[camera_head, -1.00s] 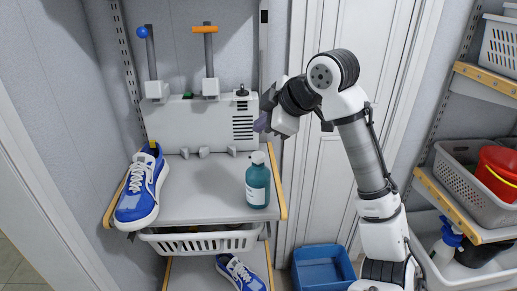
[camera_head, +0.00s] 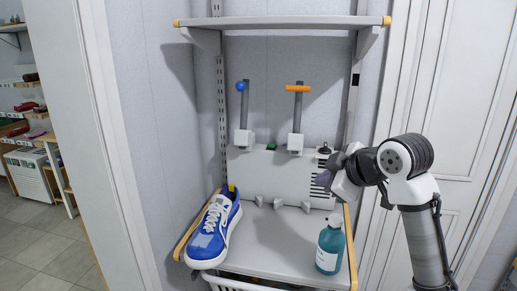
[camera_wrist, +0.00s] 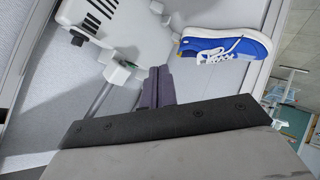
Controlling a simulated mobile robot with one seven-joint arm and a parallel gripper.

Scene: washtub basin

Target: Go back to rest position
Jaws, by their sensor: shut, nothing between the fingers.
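My gripper (camera_head: 326,182) is at the right of the shelf unit in the head view, in front of the right end of a white control box (camera_head: 270,176). In the wrist view my gripper's dark purple fingers (camera_wrist: 158,88) are together with nothing between them. They point towards the white box (camera_wrist: 125,30) and touch nothing that I can make out. My arm is bent and raised at the right. No other object is named by the task.
A blue sneaker (camera_head: 214,232) and a teal bottle (camera_head: 330,245) stand on the shelf (camera_head: 262,250). Two levers, blue-knobbed (camera_head: 241,88) and orange-handled (camera_head: 297,88), rise from the box. An upper shelf (camera_head: 280,22) hangs above. A white door (camera_head: 450,110) is behind my arm.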

